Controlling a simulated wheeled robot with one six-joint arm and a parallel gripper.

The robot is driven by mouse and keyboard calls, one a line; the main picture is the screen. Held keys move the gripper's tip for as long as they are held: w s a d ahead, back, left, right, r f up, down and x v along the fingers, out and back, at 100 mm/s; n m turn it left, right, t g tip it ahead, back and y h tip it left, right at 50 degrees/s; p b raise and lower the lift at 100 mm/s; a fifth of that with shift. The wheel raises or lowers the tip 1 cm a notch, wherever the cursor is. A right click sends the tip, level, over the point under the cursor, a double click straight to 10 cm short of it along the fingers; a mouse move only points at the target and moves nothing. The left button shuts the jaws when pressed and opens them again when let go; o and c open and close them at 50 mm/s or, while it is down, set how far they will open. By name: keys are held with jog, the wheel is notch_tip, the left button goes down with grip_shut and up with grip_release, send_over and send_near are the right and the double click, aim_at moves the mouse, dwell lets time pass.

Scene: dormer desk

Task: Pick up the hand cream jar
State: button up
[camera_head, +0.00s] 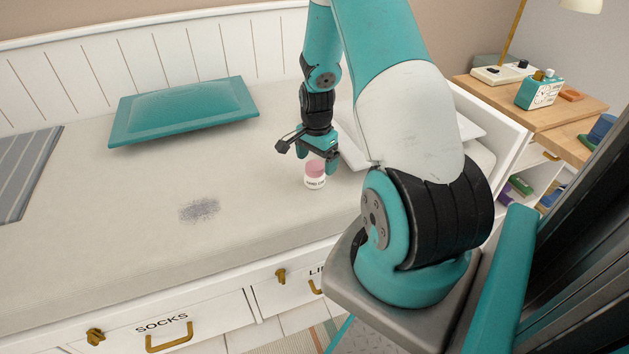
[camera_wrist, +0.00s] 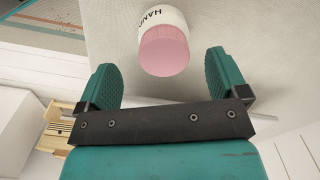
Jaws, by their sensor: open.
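The hand cream jar (camera_head: 314,177) stands upright on the pale mattress, with a pink lid and a white body with dark lettering. My gripper (camera_head: 319,165) is directly above and beside the jar, pointing down. Its two teal fingers stand apart in the wrist view (camera_wrist: 162,68), with nothing between them.
A teal pillow (camera_head: 184,110) lies at the back of the bed (camera_head: 120,220). A grey striped cloth (camera_head: 25,172) is at the left. A white object (camera_head: 352,150) lies behind the jar, partly hidden by my arm. A wooden desk (camera_head: 570,115) stands at the right.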

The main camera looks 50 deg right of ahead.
aim_at(315, 174)
jog(key=f+b, duration=0.2)
jog(key=f, duration=0.4)
jog(key=shift+w, duration=0.2)
jog(key=c, duration=1)
jog(key=shift+r, duration=0.1)
jog(key=shift+c, duration=0.2)
